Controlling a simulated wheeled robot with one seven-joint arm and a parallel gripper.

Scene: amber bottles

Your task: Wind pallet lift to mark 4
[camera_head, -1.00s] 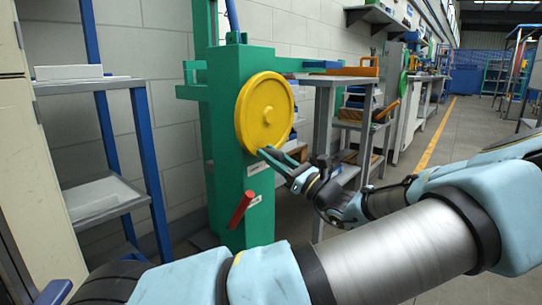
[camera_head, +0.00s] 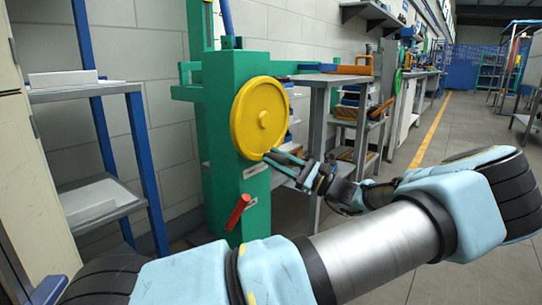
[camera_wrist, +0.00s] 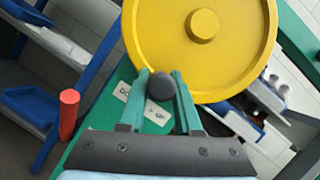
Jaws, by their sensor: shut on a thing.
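The yellow handwheel (camera_head: 260,115) is mounted on the green lift post (camera_head: 228,190). My gripper (camera_head: 270,156) reaches from the right to the wheel's lower rim. In the wrist view, its two green fingers are shut on a dark round knob (camera_wrist: 161,88) in front of the wheel's lower edge (camera_wrist: 150,45). A red-handled lever (camera_head: 238,212) sticks out lower on the post. It also shows in the wrist view (camera_wrist: 68,112). A small label (camera_head: 256,170) is under the wheel, partly legible. No mark 4 can be read in these views.
A grey shelf rack with blue posts (camera_head: 140,150) stands at left. A grey workbench (camera_head: 318,110) and a small shelf stand (camera_head: 358,125) are right of the post, behind my gripper. Open floor (camera_head: 440,150) with a yellow line runs along the right.

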